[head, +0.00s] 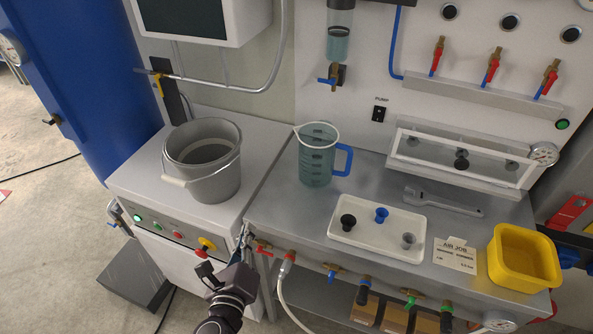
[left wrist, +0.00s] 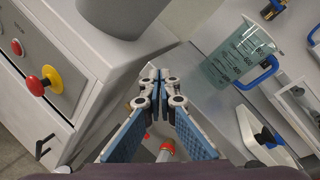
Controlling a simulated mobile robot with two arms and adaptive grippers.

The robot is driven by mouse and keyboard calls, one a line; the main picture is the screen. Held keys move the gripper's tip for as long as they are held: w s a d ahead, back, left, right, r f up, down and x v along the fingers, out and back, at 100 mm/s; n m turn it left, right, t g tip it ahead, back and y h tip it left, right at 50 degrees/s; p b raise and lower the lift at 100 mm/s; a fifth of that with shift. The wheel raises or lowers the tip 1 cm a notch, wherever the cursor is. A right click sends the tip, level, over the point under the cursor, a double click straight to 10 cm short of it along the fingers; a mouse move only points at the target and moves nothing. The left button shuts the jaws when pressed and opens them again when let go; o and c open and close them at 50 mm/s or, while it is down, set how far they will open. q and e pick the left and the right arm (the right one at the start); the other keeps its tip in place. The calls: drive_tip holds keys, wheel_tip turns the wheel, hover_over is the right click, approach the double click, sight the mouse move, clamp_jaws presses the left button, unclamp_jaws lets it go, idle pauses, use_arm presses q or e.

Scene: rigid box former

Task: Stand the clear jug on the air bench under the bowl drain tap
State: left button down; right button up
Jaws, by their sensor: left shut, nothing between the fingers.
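The clear jug (head: 317,168), blue-tinted with a blue handle on its right, stands upright at the back left of the grey air bench (head: 275,207). It also shows in the left wrist view (left wrist: 238,55). The bowl (head: 339,42) is on the panel behind, with its brass drain tap (head: 335,76) and blue lever below it. In the head view the tap appears above the jug; exact alignment is unclear. My left gripper (head: 245,238) is shut and empty at the bench's front left corner, apart from the jug. Its fingertips meet in the left wrist view (left wrist: 160,74).
A grey bucket (head: 213,182) stands on the white cabinet (head: 128,182) at left. A white tray (head: 345,238) with suction cups, a wrench (head: 440,203), a card (head: 455,256) and a yellow bin (head: 520,262) are on the bench. Valves (head: 333,269) line its front edge.

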use_arm(q)
drive_tip(key=d+r+m+t+h, duration=0.2)
drive_tip(key=d+r+m+h, duration=0.3)
drive_tip(key=d+m, duration=0.45)
drive_tip(key=m+p, duration=0.2)
drive_tip(key=p, duration=0.1)
approach(309, 174)
drive_tip(key=shift+g, duration=0.3)
drive_tip(key=x, duration=0.7)
drive_tip(key=shift+a+r, duration=0.1)
drive_tip(key=shift+r, duration=0.05)
drive_tip(key=b+x, duration=0.3)
drive_tip(key=x, duration=0.7)
drive_tip(key=shift+w+d+b, duration=0.25)
drive_tip(key=shift+w+b, duration=0.05)
drive_tip(key=shift+w, duration=0.3)
drive_tip(key=shift+r, duration=0.1)
